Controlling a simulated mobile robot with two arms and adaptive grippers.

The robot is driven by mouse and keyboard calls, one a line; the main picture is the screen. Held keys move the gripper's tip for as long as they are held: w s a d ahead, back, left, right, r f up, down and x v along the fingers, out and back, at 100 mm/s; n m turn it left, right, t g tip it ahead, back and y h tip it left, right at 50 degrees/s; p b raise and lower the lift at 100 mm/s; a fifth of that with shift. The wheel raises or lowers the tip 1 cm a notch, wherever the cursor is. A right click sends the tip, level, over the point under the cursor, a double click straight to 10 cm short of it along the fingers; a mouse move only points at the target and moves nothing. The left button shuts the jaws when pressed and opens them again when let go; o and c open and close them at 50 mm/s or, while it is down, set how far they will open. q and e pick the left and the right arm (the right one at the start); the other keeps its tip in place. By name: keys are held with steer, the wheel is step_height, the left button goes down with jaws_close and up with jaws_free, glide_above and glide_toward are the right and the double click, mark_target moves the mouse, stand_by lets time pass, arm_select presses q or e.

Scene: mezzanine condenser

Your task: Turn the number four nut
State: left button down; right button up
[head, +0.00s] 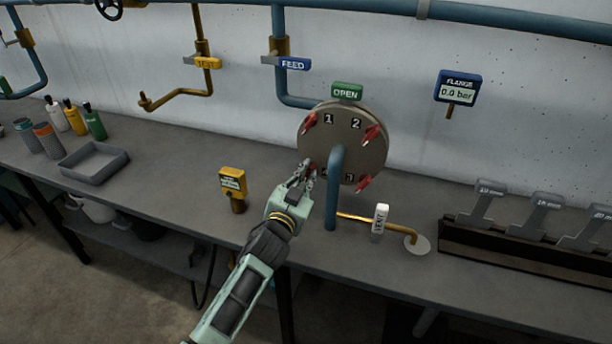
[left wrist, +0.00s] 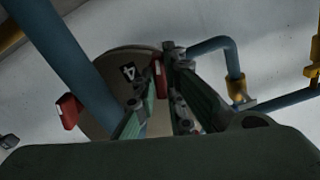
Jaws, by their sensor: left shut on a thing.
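The round grey-brown flange cover (head: 345,131) stands upright on the bench, with red nuts near its rim and number labels beside them. Labels 1 and 2 are at the top; the lower labels are partly covered. My left gripper (head: 307,172) is at the lower left of the flange, shut on the red number four nut (left wrist: 159,72). In the left wrist view the label 4 (left wrist: 128,72) sits beside that nut, between the fingers and the blue pipe. Another red nut (left wrist: 69,111) shows there at the left. My right gripper is out of view.
A blue pipe (head: 334,190) rises in front of the flange, close right of my left gripper. A brass pipe with a white VENT tag (head: 380,219) is right of it. A yellow device (head: 232,183) stands left. A wrench rack (head: 520,250) is at the right; a grey tray (head: 93,165) at the left.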

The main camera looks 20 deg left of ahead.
arm_select(q)
steer(key=shift+m, duration=1.3)
steer(key=c, duration=1.8)
jaws_free()
steer(key=s, duration=1.2)
steer(key=shift+a, duration=0.15)
